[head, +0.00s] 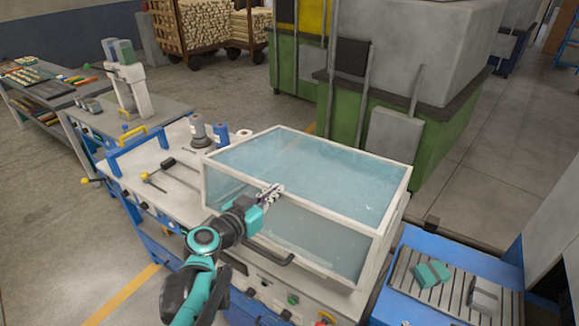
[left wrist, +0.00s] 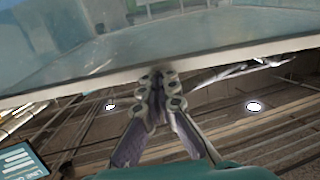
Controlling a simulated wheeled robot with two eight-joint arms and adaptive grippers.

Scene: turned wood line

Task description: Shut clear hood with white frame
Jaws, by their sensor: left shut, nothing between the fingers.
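The clear hood with white frame (head: 318,167) is a large box with bluish panes on the blue and white machine. Its lower front edge looks close to the machine top; I cannot tell whether a gap is left. A dark bar handle (head: 268,252) shows low at its front, partly hidden by my left arm. My left gripper (head: 272,193) is shut and empty at the hood's upper front edge. In the left wrist view its fingertips (left wrist: 160,76) meet or nearly meet a pale frame edge (left wrist: 215,57); contact is unclear. My right gripper is not in view.
Blue and grey cylinders (head: 208,131) stand left of the hood. A slatted blue table (head: 452,262) with teal and grey blocks is at the right. Green and grey machines (head: 380,150) stand behind. Small buttons line the front below the hood.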

